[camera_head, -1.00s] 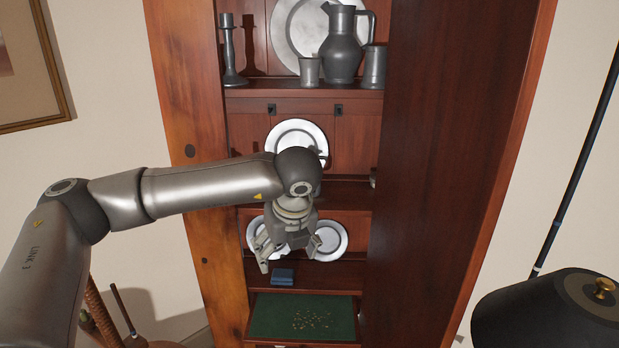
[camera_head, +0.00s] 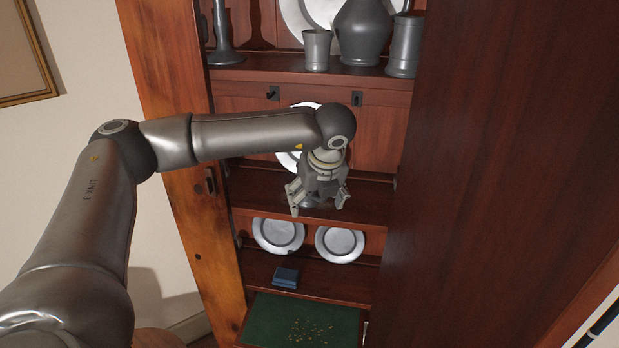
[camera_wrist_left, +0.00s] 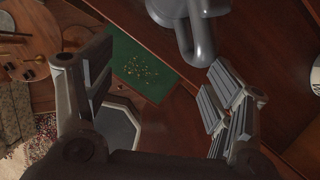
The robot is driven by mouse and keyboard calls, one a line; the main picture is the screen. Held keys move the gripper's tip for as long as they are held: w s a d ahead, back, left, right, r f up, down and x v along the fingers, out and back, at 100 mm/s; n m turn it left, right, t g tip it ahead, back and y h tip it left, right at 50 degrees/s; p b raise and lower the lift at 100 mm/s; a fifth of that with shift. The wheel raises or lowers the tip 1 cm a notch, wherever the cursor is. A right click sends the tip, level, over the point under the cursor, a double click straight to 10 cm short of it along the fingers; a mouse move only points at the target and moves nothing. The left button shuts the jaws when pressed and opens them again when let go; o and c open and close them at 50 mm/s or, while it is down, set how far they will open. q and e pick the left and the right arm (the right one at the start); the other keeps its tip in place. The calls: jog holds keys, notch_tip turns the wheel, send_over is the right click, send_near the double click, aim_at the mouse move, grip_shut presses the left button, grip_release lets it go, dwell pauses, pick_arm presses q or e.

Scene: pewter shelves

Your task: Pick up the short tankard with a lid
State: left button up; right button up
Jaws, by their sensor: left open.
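A grey pewter vessel with a handle (camera_wrist_left: 187,22) shows at the top edge of the left wrist view, cut off by the frame. It is probably the tankard; I cannot tell whether it has a lid. In the head view my gripper largely hides that spot. My left gripper (camera_head: 318,204) is open and points down at the middle shelf. In the left wrist view its fingers (camera_wrist_left: 160,68) are spread and empty, with the vessel beyond the gap and apart from them. My right gripper is not in view.
The upper shelf holds a small cup (camera_head: 316,50), a jug (camera_head: 362,35), a taller tankard (camera_head: 404,48) and a candlestick (camera_head: 222,35). Plates (camera_head: 278,234) stand below. A blue box (camera_head: 286,277) lies above the green pull-out board (camera_head: 262,318). A tall wood panel (camera_head: 490,170) bounds the right.

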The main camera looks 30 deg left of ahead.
aim_at(311, 201)
pick_arm(q)
jog(key=shift+w+a+f, duration=0.1)
jog(key=shift+w+a, duration=0.75)
jog(key=shift+w, duration=0.05)
jog(key=shift+w+a+p, duration=0.95)
jog(key=shift+w+a, duration=0.2)
jog(key=shift+w+a+f+p, duration=0.2)
jog(key=shift+w+a+p, duration=0.2)
jog(key=shift+a, duration=0.1)
jog(key=shift+w+a+f+p, duration=0.15)
jog(key=shift+w+a+p, duration=0.2)
jog(key=shift+a, duration=0.1)
jog(key=shift+f, duration=0.25)
jog(key=c, duration=1.2)
jog(key=shift+c, duration=0.7)
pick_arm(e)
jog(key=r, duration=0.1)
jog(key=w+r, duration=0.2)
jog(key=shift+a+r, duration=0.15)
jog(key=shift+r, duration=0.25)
pick_arm(q)
jog(key=shift+w+r, duration=0.1)
jog(key=shift+r, duration=0.1)
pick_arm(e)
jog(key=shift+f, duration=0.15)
